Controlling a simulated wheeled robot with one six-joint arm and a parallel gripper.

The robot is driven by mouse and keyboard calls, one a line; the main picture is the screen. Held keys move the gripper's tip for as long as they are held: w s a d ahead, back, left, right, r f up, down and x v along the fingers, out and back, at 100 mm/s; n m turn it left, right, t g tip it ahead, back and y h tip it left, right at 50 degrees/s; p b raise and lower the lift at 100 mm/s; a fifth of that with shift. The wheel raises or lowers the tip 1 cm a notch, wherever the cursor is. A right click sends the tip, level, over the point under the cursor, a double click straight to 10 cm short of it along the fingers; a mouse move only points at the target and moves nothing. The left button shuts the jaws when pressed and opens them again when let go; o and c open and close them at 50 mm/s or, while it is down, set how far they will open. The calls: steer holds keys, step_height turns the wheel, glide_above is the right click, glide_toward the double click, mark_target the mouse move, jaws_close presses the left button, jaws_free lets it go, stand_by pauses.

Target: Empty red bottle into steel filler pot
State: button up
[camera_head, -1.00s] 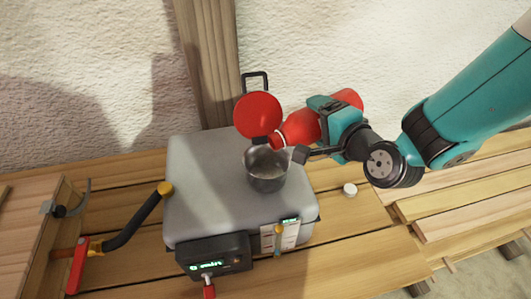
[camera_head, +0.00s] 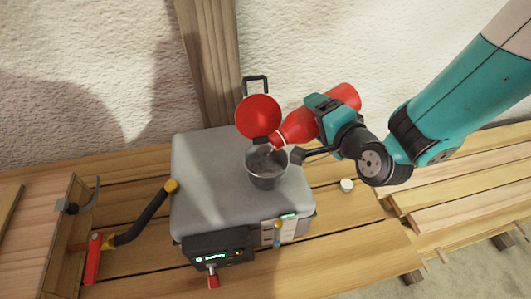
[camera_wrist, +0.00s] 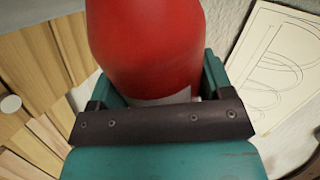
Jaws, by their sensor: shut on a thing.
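The red bottle (camera_head: 299,127) is held tilted, its neck pointing down and left over the steel filler pot (camera_head: 267,171). The bottle's mouth is close above the pot's rim; whether it touches I cannot tell. My gripper (camera_head: 325,113) is shut around the bottle's body. In the wrist view the bottle (camera_wrist: 148,45) fills the middle, between the jaws of my gripper (camera_wrist: 155,95). The pot is open, with its red lid (camera_head: 259,116) raised behind it. Something greyish shows inside the pot, too small to make out. No clear stream is visible.
The pot sits in a grey box-shaped machine (camera_head: 205,185) with a lit display (camera_head: 213,258) on the wooden bench. A white cap (camera_head: 346,185) lies on the bench to the right. A red clamp (camera_head: 93,260) and a black hose-like handle (camera_head: 146,218) are at left.

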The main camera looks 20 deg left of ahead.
steer(key=shift+r+p, duration=0.3)
steer(key=shift+p, duration=0.5)
steer(key=shift+r+p, duration=0.35)
steer(key=shift+p, duration=0.45)
steer(key=shift+w+a+r+p, duration=0.1)
steer(key=shift+r+p, duration=0.05)
steer(key=shift+p, duration=0.9)
steer(key=p, duration=0.3)
steer(key=shift+a+n, duration=0.1)
steer(key=shift+n, duration=0.2)
steer(key=p, duration=0.4)
steer(key=shift+s+r+t+h, duration=0.1)
steer(key=shift+s+t+h, duration=0.1)
steer(key=shift+t+h, duration=0.1)
